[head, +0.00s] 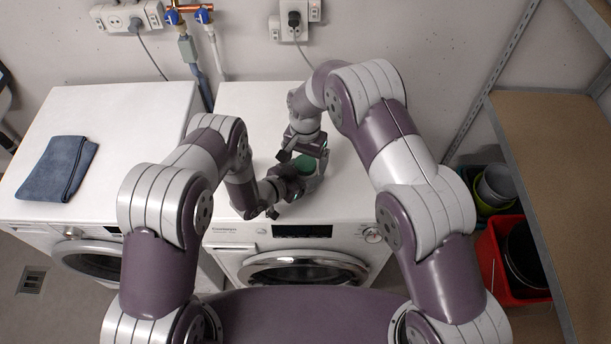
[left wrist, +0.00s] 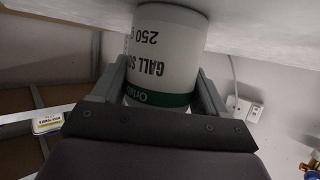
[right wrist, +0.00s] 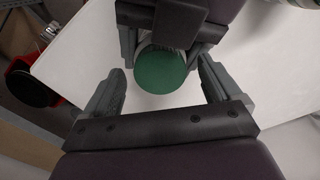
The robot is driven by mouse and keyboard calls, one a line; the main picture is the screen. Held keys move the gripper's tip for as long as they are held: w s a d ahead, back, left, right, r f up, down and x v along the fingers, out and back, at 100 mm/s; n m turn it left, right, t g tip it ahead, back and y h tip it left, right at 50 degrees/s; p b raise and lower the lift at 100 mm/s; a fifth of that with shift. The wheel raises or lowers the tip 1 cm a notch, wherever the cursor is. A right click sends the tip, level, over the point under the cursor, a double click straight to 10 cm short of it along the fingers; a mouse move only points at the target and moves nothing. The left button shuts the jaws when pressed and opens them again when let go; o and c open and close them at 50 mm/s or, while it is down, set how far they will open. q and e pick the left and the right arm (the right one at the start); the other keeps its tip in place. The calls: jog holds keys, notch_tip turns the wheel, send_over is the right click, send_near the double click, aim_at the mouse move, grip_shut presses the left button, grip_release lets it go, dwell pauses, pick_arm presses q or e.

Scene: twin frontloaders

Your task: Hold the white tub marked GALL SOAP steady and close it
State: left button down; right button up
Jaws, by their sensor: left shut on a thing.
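The white tub marked GALL SOAP (left wrist: 165,50) stands on the right-hand white machine's top, with a green band around it. Its round green top (right wrist: 162,70) faces up in the right wrist view; the head view shows it as well (head: 307,163). I cannot tell whether that lid is fully seated. My left gripper (head: 297,183) is shut on the tub's side, one finger on each side. My right gripper (right wrist: 161,70) is open above the tub, its fingers spread to either side of the green top with visible gaps. It hangs above the tub in the head view (head: 307,149).
A folded blue towel (head: 58,168) lies on the left machine's top (head: 120,110). A wooden shelf (head: 560,140) and a red bin (head: 497,262) stand at the right. Pipes with blue valves (head: 187,17) and sockets are on the back wall. The machine top around the tub is mostly clear.

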notch_tip(320, 180, up, 12)
dwell(0.6)
pick_arm(q)
grip_release()
jog(key=shift+s+a, duration=0.1)
jog(key=b+v, duration=0.2)
jog(key=v, duration=1)
jog(key=shift+s+r, duration=0.15)
jog(key=shift+r, duration=0.05)
pick_arm(e)
jog(key=shift+f, duration=1.15)
pick_arm(q)
jog(key=shift+a, duration=0.1)
